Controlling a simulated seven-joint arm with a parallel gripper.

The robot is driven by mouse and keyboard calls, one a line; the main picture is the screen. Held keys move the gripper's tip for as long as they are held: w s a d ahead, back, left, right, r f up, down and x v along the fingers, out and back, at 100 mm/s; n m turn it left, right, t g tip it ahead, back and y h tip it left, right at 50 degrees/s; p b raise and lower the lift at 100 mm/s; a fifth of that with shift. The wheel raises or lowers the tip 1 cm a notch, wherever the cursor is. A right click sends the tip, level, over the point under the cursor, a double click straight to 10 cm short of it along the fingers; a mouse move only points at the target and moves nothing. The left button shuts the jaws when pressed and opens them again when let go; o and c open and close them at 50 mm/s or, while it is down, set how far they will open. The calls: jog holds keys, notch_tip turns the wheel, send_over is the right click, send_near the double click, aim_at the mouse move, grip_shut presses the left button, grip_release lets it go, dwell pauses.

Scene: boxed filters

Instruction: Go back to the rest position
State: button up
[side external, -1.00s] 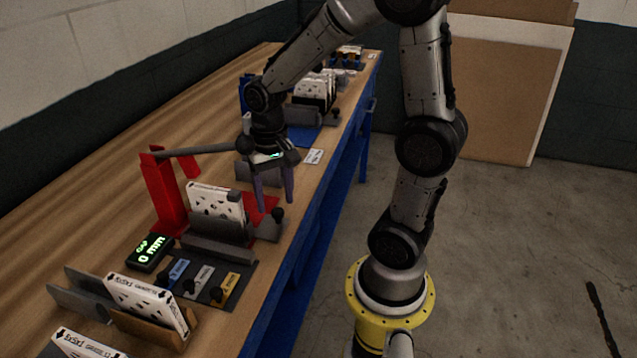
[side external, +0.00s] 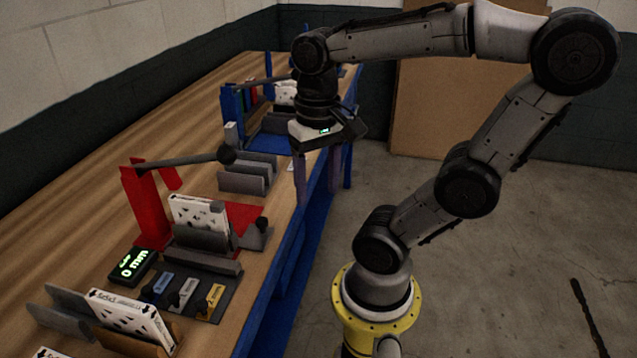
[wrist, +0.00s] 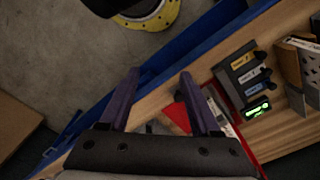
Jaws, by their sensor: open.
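My gripper (side external: 316,178) is open and empty. It hangs pointing down near the front edge of the wooden bench (side external: 165,105), above bench height in the side view. In the wrist view its two purple fingers (wrist: 158,100) are spread apart, with the bench edge and floor behind them. Nothing is between the fingers.
A red fixture with a lever (side external: 150,205) holds a white boxed filter (side external: 198,214). A display (side external: 133,266) and labelled tabs (side external: 187,293) sit in front. Another box (side external: 130,314) stands in a holder at the near end. A blue fixture (side external: 231,112) is further back.

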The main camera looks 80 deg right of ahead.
jog(key=shift+s+a, duration=0.1)
dwell(0.5)
jog(key=w+a+n+t, duration=0.1)
jog(key=n+t, duration=0.1)
jog(key=n, duration=0.1)
jog(key=w+a+n+t, duration=0.1)
jog(key=n, duration=0.2)
jog(key=w+a+n+t, duration=0.1)
jog(key=w+n+t, duration=0.1)
jog(key=n, duration=0.1)
jog(key=shift+w+a+r+t, duration=0.1)
jog(key=shift+a+r+t, duration=0.15)
jog(key=shift+t, duration=0.05)
